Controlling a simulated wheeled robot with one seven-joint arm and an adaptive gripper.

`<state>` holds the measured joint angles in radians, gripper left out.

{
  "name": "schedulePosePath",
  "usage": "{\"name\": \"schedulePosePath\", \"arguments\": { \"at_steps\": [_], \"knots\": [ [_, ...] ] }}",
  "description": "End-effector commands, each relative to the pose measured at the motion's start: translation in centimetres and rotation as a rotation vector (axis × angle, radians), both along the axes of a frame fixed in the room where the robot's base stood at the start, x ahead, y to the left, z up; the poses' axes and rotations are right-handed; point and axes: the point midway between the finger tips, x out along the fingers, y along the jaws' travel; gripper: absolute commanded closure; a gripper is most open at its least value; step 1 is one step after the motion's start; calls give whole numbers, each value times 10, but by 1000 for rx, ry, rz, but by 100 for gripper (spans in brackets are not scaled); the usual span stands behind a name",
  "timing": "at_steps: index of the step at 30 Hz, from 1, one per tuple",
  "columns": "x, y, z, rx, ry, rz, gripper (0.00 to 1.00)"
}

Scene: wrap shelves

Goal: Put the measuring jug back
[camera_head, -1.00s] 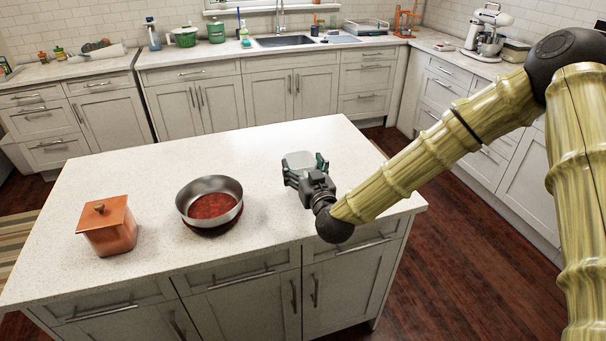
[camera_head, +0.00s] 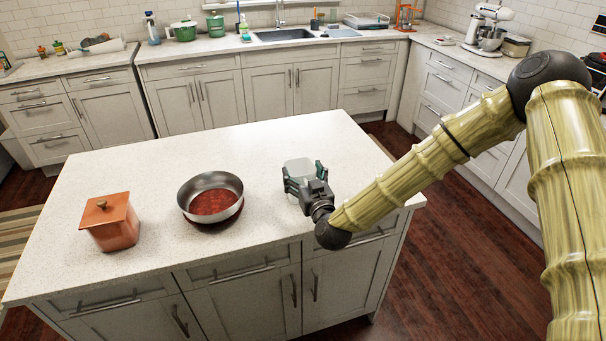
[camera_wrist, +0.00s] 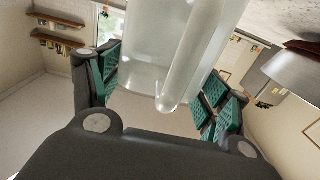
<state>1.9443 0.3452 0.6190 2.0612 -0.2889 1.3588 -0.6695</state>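The measuring jug (camera_head: 298,167) is pale and translucent. It is over the right part of the island worktop, partly hidden behind my gripper (camera_head: 306,178). The head view does not show clearly whether its base touches the worktop. In the wrist view, which looks upside down, the jug (camera_wrist: 145,60) fills the upper middle, with its handle (camera_wrist: 185,55) towards my palm. The green pads of my gripper (camera_wrist: 163,92) lie against both sides of the jug's body, so my gripper appears shut on it.
A steel pan (camera_head: 211,198) with a reddish bottom stands left of the jug. A copper canister (camera_head: 110,222) with a lid stands further left. The worktop (camera_head: 240,145) is bare behind them and between the pan and the jug. Counters with a sink (camera_head: 290,36) line the back wall.

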Motion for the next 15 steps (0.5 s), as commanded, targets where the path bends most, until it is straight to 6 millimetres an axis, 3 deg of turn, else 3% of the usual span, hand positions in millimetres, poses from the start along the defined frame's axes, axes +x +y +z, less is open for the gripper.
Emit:
{"name": "schedulePosePath", "arguments": {
  "at_steps": [3, 15],
  "knots": [
    [0, 0, 1, 0, 0, 0, 3],
    [0, 0, 3, 1, 0, 0, 3]
  ]
}}
